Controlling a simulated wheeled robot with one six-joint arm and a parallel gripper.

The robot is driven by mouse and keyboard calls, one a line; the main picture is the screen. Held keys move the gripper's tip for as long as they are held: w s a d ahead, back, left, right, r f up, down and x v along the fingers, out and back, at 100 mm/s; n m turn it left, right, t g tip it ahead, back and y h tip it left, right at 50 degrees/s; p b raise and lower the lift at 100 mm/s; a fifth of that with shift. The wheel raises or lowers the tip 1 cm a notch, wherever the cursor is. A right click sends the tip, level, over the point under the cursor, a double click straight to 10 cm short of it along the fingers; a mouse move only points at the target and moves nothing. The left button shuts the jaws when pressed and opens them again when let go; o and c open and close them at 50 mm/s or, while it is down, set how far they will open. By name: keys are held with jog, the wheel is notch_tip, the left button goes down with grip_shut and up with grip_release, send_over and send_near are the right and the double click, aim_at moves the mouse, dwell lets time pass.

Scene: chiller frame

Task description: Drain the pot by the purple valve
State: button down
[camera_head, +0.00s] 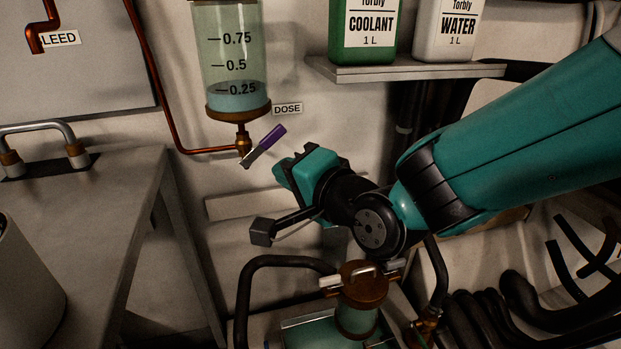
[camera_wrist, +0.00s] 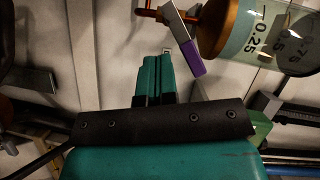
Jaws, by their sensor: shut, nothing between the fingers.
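The pot (camera_head: 229,62) is a clear cylinder on the back wall, marked 0.25, 0.5 and 0.75. Its bluish liquid stands at about the 0.25 mark. It also shows in the wrist view (camera_wrist: 262,28). Below it is a brass valve (camera_head: 243,143) with a grey lever that has a purple grip (camera_head: 271,138). The lever slants, its purple end up and to the right. The purple grip also shows in the wrist view (camera_wrist: 191,62). My gripper (camera_head: 280,173) is shut and empty, just below and right of the lever, apart from it. Its fingers (camera_wrist: 154,68) point towards the wall.
A DOSE label (camera_head: 287,109) is beside the pot. A copper pipe (camera_head: 185,145) runs left from the valve. A shelf (camera_head: 405,72) with a green coolant bottle (camera_head: 364,25) and a white water bottle (camera_head: 446,30) is upper right. A grey bench (camera_head: 110,215) stands left.

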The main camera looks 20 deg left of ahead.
jog(key=w+d+f+m+t+y+b, duration=0.15)
jog(key=d+f+m+y+b, duration=0.75)
jog(key=b, duration=1.8)
jog(key=w+a+r+m+p, duration=0.1)
jog(key=w+a+r+p, duration=0.1)
jog(key=a+r+p, duration=0.8)
jog(key=shift+h+p, duration=0.4)
jog(key=shift+p, duration=0.65)
jog(key=shift+r, duration=0.2)
